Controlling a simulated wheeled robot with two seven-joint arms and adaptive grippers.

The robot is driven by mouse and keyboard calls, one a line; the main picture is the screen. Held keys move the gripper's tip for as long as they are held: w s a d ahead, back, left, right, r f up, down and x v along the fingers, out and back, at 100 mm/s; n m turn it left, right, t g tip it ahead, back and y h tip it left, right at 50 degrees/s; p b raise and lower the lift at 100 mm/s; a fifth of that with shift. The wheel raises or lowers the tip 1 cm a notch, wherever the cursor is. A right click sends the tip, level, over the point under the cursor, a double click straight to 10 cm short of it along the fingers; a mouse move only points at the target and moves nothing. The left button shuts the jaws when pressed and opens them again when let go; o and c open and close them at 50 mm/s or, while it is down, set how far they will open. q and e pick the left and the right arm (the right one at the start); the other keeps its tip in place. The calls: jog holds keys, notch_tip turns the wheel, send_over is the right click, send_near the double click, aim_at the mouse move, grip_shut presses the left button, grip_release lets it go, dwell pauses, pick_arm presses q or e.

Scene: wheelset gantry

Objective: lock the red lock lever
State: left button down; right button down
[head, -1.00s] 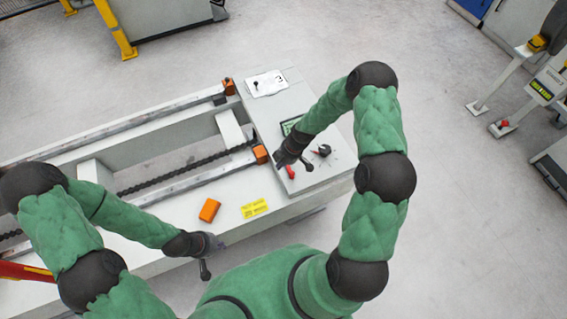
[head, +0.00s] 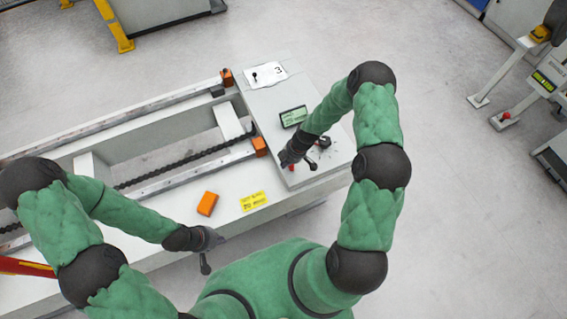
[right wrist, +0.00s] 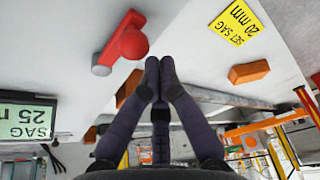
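The red lock lever (right wrist: 125,38), with a round red knob, lies on the light panel in the upper left of the right wrist view. In the head view only a small red part (head: 291,168) shows beside my right gripper, which hides the rest. My right gripper (right wrist: 160,66) has its fingertips together with nothing visible between them. It is beside the lever, with a visible gap from the knob in the wrist view. In the head view my right gripper (head: 310,164) is over the control panel. My left gripper (head: 205,264) hangs near the bench's front edge, its fingers too small to judge.
A green display (head: 293,117) and a black dial (head: 323,142) sit on the panel near my right gripper. An orange block (head: 207,204) and a yellow label (head: 253,201) are on the bench front. A white plate (head: 265,75) lies at the panel's far end.

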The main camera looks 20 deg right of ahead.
jog(key=shift+d+f+b, duration=0.15)
jog(key=shift+d+b, duration=0.2)
jog(key=shift+b, duration=0.35)
jog(key=shift+s+d+n+b, duration=0.25)
jog(key=shift+d+n+b, duration=0.15)
jog(key=shift+n+b, duration=0.25)
pick_arm(q)
notch_tip(320, 180, down, 3)
jog(key=shift+a+r, duration=0.15)
jog(key=shift+r, duration=0.05)
